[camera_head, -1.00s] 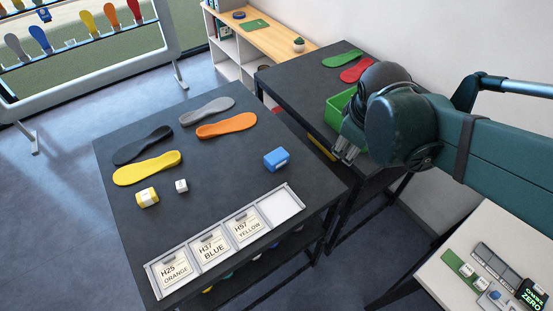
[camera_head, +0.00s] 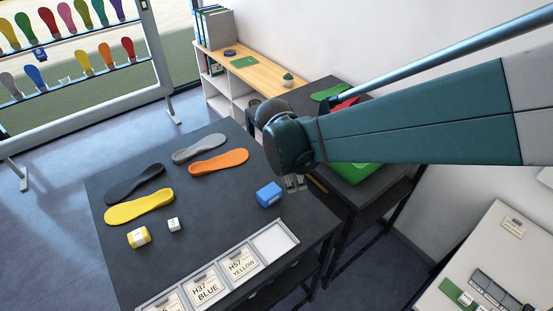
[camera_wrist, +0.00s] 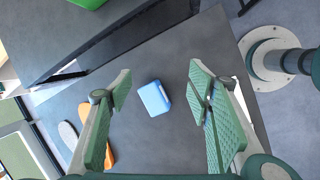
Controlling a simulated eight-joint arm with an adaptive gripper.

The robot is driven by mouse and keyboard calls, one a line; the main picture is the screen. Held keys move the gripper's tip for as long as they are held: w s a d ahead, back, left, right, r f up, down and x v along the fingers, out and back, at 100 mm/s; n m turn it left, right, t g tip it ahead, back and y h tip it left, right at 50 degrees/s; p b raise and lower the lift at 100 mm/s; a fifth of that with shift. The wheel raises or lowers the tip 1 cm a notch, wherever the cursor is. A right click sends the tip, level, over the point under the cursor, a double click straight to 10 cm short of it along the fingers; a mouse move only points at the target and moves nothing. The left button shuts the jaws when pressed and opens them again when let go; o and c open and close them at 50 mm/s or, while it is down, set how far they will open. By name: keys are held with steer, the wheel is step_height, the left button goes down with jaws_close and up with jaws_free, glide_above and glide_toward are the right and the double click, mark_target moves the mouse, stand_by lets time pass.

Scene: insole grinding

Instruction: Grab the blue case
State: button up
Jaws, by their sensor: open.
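The blue case (camera_head: 269,194) is a small box with a white label on its front. It lies on the dark table (camera_head: 205,235) near the right edge. My gripper (camera_head: 295,183) is in the head view just right of and behind the case, partly hidden by my wrist. In the wrist view the case (camera_wrist: 155,98) lies on the table below and between the open fingers of my gripper (camera_wrist: 158,100), touching neither. The gap between the fingers is empty.
Yellow (camera_head: 140,206), black (camera_head: 134,184), grey (camera_head: 199,148) and orange (camera_head: 218,162) insoles lie on the table. A label tray (camera_head: 273,241) lines the front edge.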

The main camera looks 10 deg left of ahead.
mark_target(268, 191)
steer(key=a+f+n, duration=0.2)
steer(key=a, duration=0.1)
steer(key=a+f+n, duration=0.2)
steer(key=a+f, duration=0.1)
steer(key=a, duration=0.1)
steer(key=a+f+n+h, duration=0.1)
steer(key=a+f+n, duration=0.1)
steer(key=a, duration=0.1)
steer(key=shift+w+a+f+p, duration=0.2)
steer(key=shift+a+f+p, duration=0.05)
steer(key=shift+f+p, duration=0.15)
steer(key=shift+x, duration=1.25)
steer(key=shift+d+f, duration=0.1)
steer(key=shift+p+x, duration=0.35)
steer(key=shift+x, duration=2.15)
steer(key=shift+c, duration=0.7)
steer(key=c, duration=0.9)
